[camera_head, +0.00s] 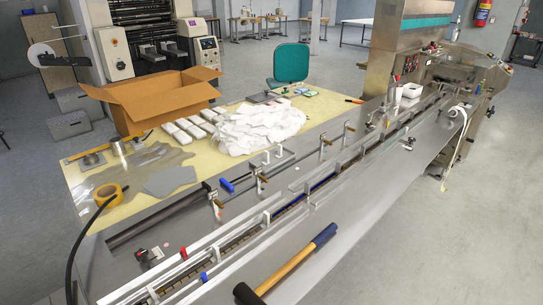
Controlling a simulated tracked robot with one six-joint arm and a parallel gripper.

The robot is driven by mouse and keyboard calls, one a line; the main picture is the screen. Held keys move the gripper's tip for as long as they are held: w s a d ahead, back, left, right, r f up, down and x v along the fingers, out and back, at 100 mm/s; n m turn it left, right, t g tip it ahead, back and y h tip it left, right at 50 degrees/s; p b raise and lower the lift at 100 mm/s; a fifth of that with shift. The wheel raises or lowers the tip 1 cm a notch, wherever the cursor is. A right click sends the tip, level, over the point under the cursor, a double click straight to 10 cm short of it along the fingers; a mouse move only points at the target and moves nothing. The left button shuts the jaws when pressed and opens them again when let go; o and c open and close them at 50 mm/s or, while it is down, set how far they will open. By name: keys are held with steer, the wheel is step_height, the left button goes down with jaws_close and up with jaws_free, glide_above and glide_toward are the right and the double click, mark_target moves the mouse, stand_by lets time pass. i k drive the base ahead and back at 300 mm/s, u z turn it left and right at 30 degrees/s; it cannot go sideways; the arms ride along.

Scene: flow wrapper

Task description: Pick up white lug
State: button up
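Several small white upright pieces that look like lugs stand along the long infeed channel of the flow wrapper. One white lug (266,218) stands near the middle of the channel, and another white lug (306,188) stands farther along it. Nearer me, small white pieces with red and blue tips sit at the channel's lower end. I cannot tell which one is the task's lug. My gripper is not in view, so whether it is open or shut does not show.
A hammer (290,262) with a blue-ended wooden handle lies on the metal deck in front. An open cardboard box (163,96), white film (262,128) and yellow tape (109,194) are on the table behind. A black cable (75,240) curves at the left.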

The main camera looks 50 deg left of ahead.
mark_target(266, 154)
steer(key=z, duration=0.05)
steer(key=i, duration=2.65)
steer(key=u, duration=2.45)
